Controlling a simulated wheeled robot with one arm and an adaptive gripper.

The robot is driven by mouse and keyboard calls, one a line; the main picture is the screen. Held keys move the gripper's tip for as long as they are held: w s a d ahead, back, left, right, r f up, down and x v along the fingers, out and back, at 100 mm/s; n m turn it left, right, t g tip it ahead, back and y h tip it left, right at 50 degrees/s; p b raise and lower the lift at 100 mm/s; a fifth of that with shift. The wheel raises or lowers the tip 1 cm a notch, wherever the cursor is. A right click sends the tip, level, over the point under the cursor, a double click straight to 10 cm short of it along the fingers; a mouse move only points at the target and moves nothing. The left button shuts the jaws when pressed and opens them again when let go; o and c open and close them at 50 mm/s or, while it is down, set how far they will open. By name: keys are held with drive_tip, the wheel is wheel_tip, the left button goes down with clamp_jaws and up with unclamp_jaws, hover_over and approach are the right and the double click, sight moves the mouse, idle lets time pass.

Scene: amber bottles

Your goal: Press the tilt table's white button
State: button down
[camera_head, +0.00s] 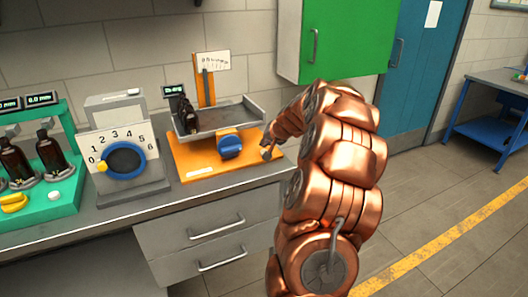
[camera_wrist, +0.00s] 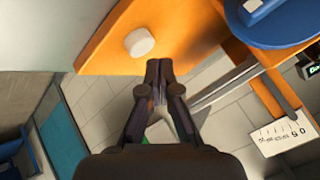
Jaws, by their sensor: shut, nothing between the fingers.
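The tilt table has an orange base (camera_head: 205,166), a grey tray (camera_head: 240,108) and a blue knob (camera_head: 230,145) on its front. In the wrist view its white button (camera_wrist: 139,42) stands on the orange base (camera_wrist: 105,52), with the blue knob (camera_wrist: 285,22) at the upper right. The button cannot be made out in the head view, where my arm and gripper cover that end. My gripper (camera_head: 266,153) is at the base's right end. In the wrist view its fingertips (camera_wrist: 158,66) are together and empty, just below and right of the button in the picture, seemingly apart from it.
Dark bottles (camera_head: 187,113) stand at the tray's left, beside a small display (camera_head: 173,91). An angle scale (camera_head: 212,62) rises behind. A grey dial device (camera_head: 125,160) and a green stand (camera_head: 60,190) with bottles are to the left. The counter's front edge (camera_head: 160,216) runs below.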

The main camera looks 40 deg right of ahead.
drive_tip(key=shift+f+b, duration=0.4)
drive_tip(key=shift+f, duration=0.05)
drive_tip(key=shift+f+b, duration=0.35)
drive_tip(key=shift+f, duration=0.1)
idle(0.9)
drive_tip(key=shift+r, duration=0.15)
idle(0.3)
drive_tip(key=shift+r+p, duration=0.4)
drive_tip(key=shift+r, duration=0.3)
drive_tip(key=shift+r, duration=0.15)
drive_tip(key=shift+r+p, duration=1.1)
drive_tip(key=shift+r, duration=1.3)
drive_tip(key=shift+a, duration=0.1)
